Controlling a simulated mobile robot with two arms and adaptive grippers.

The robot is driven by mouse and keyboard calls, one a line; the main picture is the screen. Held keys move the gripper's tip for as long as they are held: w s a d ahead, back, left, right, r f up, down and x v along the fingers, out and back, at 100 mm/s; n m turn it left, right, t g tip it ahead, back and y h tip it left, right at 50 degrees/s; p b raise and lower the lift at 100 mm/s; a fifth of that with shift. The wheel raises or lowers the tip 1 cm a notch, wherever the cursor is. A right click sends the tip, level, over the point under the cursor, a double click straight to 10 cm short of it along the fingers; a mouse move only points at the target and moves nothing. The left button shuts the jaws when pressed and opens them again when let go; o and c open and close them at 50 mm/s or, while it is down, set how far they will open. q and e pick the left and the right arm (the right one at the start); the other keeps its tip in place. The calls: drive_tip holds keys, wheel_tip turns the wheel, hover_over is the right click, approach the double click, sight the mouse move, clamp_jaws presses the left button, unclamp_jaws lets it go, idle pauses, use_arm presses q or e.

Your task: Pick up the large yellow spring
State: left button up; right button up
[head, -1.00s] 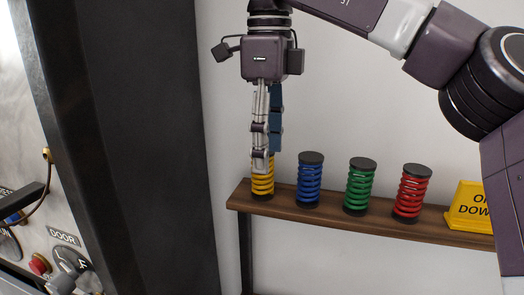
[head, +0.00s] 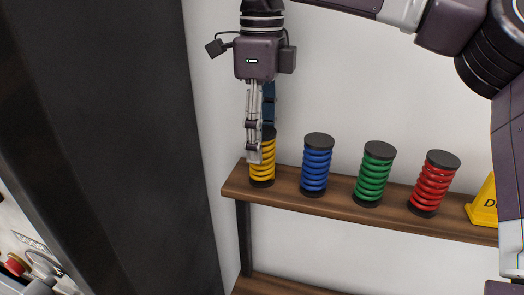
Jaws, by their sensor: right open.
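The large yellow spring (head: 264,172) stands upright at the left end of the wooden shelf, with dark end caps. My right gripper (head: 262,146) points down over it, fingers open. One finger overlaps the front left of the spring in the picture and hides part of its coils; the other finger is partly hidden behind the first. I cannot tell whether the fingers touch the spring. The left gripper is not in view.
A blue spring (head: 316,166), a green spring (head: 374,175) and a red spring (head: 433,184) stand to the right on the shelf (head: 340,208). A yellow sign (head: 483,206) is at the far right. A dark pillar (head: 120,150) and a control panel (head: 22,262) are at left.

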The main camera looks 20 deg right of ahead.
drive_tip(key=shift+f, duration=0.85)
drive_tip(key=shift+c, duration=1.2)
drive_tip(key=c, duration=0.5)
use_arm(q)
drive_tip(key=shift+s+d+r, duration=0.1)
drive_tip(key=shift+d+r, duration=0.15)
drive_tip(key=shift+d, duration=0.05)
use_arm(e)
drive_tip(key=c, duration=0.8)
